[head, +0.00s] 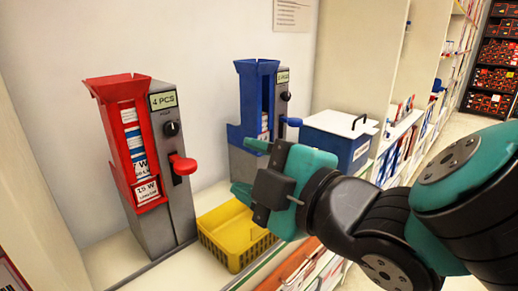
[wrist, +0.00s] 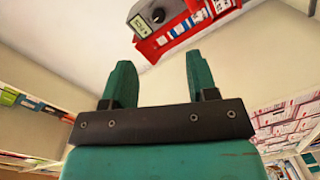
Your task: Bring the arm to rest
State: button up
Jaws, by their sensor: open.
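My gripper (head: 250,168) is green with a dark mount. In the head view it is at the middle, above and to the right of the yellow crate and in front of the blue dispenser. In the wrist view my gripper (wrist: 160,85) shows two green fingers spread apart with nothing between them. My arm reaches in from the right of the head view and hides part of the shelf behind it.
A red dispenser (head: 125,130) marked 4 PCS and a blue dispenser (head: 250,95) stand on the counter. A yellow crate (head: 225,245) sits between them, in front. A blue box with a white lid (head: 345,125) is at the right. Stocked shelves line the right side.

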jog(key=d+f+m+g+h+p, duration=0.1)
jog(key=d+m+g+h+p, duration=0.4)
jog(key=d+m, duration=0.5)
jog(key=s+d+r+m+g+h+p, duration=0.2)
jog(key=s+d+m+g, duration=0.3)
jog(key=s+d, duration=0.3)
jog(key=shift+s+m+g+h+p, duration=0.3)
jog(key=shift+s+g+h+p, duration=0.5)
jog(key=shift+s+h, duration=0.15)
